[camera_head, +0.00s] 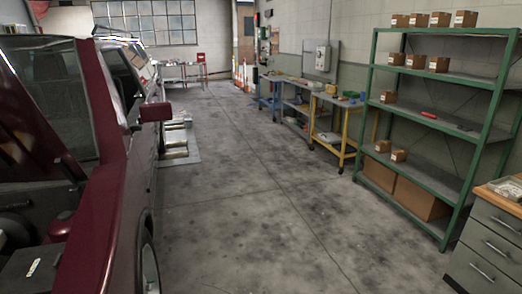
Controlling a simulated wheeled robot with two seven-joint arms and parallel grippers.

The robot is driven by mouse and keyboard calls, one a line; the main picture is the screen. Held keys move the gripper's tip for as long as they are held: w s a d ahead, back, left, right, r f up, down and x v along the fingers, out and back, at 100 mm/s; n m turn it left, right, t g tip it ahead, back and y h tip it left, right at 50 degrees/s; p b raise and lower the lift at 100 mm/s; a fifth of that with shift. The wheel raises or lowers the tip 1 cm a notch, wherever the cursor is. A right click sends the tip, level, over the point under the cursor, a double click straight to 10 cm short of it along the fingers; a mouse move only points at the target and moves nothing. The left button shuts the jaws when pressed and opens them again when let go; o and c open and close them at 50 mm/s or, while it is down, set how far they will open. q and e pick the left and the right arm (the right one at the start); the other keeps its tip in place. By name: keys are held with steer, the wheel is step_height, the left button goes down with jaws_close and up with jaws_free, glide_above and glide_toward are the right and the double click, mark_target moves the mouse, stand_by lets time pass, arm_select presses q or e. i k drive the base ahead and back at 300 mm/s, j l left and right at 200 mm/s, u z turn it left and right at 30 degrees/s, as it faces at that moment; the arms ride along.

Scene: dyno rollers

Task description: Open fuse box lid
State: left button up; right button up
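No closed-off object can be named as the fuse box with certainty. A dark box with a white label (28,272) sits in the open engine bay of the maroon car (88,250) at the lower left; it is cut off by the picture edge. A grey-white wall box (322,57) hangs on a panel above the workbenches at the back right; it looks shut, but it is small. Neither of my grippers shows in the head view.
A green shelf rack (452,125) with cardboard boxes stands at the right. A grey drawer cabinet (487,250) is at the lower right. Workbenches (333,103) line the right wall. The concrete floor (245,200) between car and rack is clear.

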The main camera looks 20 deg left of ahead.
mark_target(34, 270)
steer(key=i+j+u, duration=0.1)
steer(key=u, duration=0.3)
steer(key=i+u, duration=0.45)
steer(key=i+l+u, duration=0.1)
steer(key=u, duration=0.3)
steer(key=i+l+u, duration=0.15)
steer(key=u, duration=0.25)
steer(key=i+l+u, duration=0.2)
steer(key=u, duration=0.25)
steer(key=i+u, duration=0.25)
steer(key=u, duration=0.2)
steer(key=i+u, duration=0.2)
steer(key=u, duration=0.25)
steer(key=i+l+u, duration=0.2)
steer(key=u, duration=0.25)
steer(key=i+l+u, duration=0.15)
steer(key=u, duration=0.3)
steer(key=l, duration=0.1)
